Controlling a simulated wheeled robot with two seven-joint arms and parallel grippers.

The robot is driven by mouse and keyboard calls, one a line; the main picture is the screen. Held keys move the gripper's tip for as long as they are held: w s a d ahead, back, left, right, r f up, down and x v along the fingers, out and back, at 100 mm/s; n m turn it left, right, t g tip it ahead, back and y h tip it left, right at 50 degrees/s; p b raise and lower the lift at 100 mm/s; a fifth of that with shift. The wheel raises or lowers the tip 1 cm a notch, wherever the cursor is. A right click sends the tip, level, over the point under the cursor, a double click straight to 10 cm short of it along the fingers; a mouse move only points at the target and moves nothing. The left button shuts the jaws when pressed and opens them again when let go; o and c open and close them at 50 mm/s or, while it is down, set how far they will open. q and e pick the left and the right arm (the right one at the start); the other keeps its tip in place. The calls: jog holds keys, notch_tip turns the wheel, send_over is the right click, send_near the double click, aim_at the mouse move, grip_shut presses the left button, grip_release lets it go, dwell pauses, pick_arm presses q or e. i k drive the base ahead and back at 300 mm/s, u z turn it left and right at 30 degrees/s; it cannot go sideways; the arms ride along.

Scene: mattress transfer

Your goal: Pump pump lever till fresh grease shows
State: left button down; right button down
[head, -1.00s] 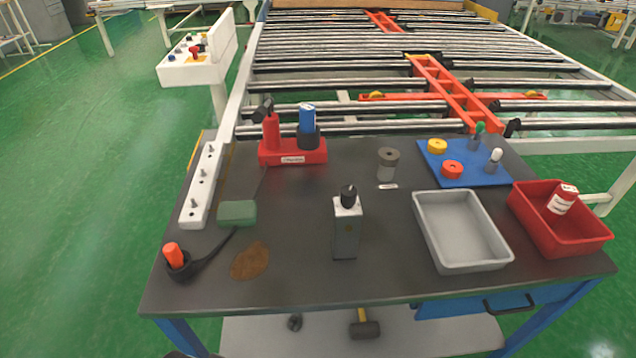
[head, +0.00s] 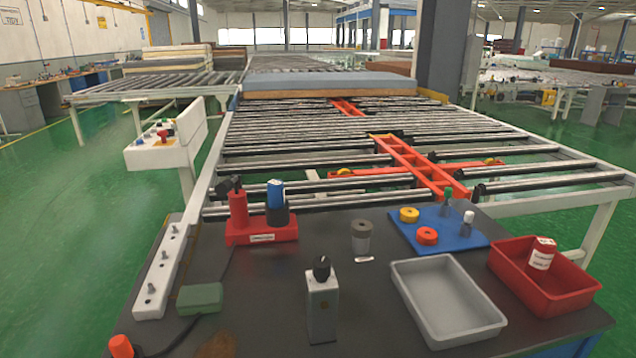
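A red pump-like unit (head: 262,238) stands at the back left of the dark bench. It has a red upright cylinder (head: 239,210) with a black angled part (head: 229,187) on top, perhaps the lever. Beside that, a blue cylinder (head: 276,192) sits in a black cup. A white bar (head: 154,284) with several metal studs lies along the bench's left edge. A green block (head: 200,297) with a dark cable or hose is near it. I cannot make out fresh grease; a brown patch (head: 217,345) is partly cut off at the bottom. Neither gripper is in view.
The bench also holds a grey box with a black knob (head: 322,302), a grey cylinder (head: 361,238), a grey tray (head: 399,273), a blue mat (head: 402,233) with small parts and a red bin (head: 508,268). A roller conveyor (head: 300,165) lies behind it.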

aim_at(221, 189)
jog(key=z, duration=1)
jog(key=k, duration=0.7)
jog(key=u, duration=0.95)
jog(key=i, duration=0.5)
